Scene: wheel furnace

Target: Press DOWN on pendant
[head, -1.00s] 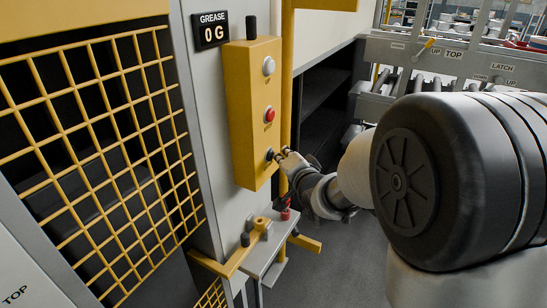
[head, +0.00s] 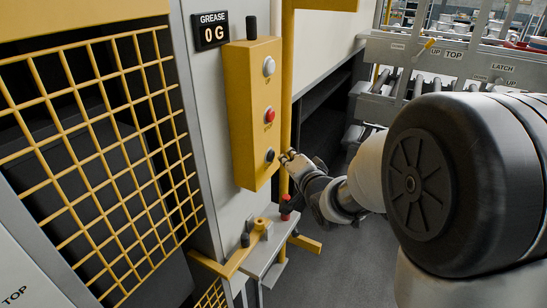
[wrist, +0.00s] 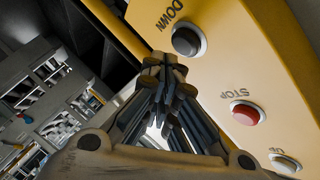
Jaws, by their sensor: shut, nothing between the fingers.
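The yellow pendant (head: 251,140) is upright beside a yellow post. It has a white button (head: 269,66) at the top, a red button (head: 270,115) in the middle and a black button (head: 270,155) at the bottom. In the wrist view the black button (wrist: 187,41) is labelled DOWN and the red one (wrist: 246,113) STOP. My gripper (head: 289,156) is shut and empty, just right of the DOWN button, with a small gap between. In the wrist view my fingertips (wrist: 165,62) are left of and below that button, apart from it.
A yellow mesh guard (head: 100,150) stands left of the pendant. A GREASE display (head: 212,30) reads 0 G. A small ledge (head: 265,245) with levers is below the pendant. The yellow post (head: 287,90) is close beside my gripper. Grey machinery (head: 440,60) stands at the back right.

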